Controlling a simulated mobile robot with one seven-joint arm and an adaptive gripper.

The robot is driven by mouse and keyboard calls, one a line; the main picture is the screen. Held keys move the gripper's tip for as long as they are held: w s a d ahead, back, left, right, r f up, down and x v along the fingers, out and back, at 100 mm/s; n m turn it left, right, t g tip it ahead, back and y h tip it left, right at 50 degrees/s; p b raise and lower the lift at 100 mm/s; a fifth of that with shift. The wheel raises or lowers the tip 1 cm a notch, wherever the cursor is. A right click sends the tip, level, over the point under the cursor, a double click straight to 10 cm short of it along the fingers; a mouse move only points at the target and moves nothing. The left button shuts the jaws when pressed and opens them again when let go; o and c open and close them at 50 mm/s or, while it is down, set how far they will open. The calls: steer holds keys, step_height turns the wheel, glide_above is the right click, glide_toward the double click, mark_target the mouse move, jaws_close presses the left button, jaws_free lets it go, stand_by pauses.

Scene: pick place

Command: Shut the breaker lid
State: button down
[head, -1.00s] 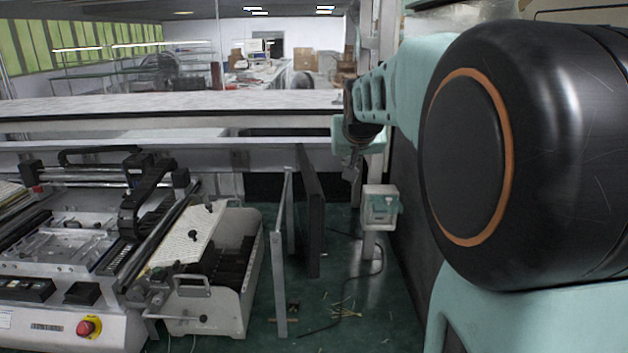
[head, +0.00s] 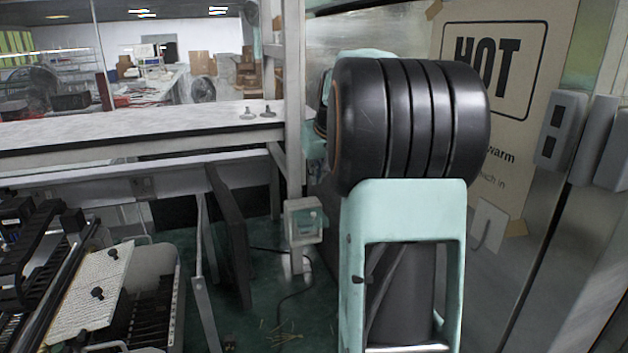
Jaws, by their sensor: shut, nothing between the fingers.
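I cannot tell for sure which thing is the breaker. A small pale grey box with a greenish front (head: 304,220) stands on a post left of my arm. Whether any of these has an open lid is unclear. My arm's pale green link and large black joint fill the middle of the head view. My gripper is hidden behind them or out of view.
A machine with a white perforated plate (head: 92,290) stands at the lower left. Dark upright panels (head: 230,235) stand near the middle. A long pale bench (head: 130,128) crosses behind. A "HOT" sign (head: 500,60) is on the right wall. Green floor shows between machine and arm.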

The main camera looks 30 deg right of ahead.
steer(key=p, duration=0.1)
glide_above(314, 222)
steer(key=w, duration=0.1)
step_height(314, 222, down, 6)
steer(key=shift+w+f, duration=0.1)
step_height(314, 222, down, 3)
steer(key=shift+d+r+p, duration=0.1)
steer(key=shift+r+p, duration=0.1)
steer(key=shift+p, duration=0.1)
steer(key=shift+s+f, duration=0.3)
steer(key=shift+f, duration=0.5)
steer(key=shift+f, duration=0.15)
steer(key=shift+s+f+b, duration=0.1)
steer(key=shift+f+b, duration=0.1)
steer(key=shift+b, duration=0.75)
steer(key=shift+s+r+t, duration=0.1)
steer(key=shift+s+t, duration=0.1)
steer(key=shift+t, duration=0.1)
steer(key=shift+b, duration=0.4)
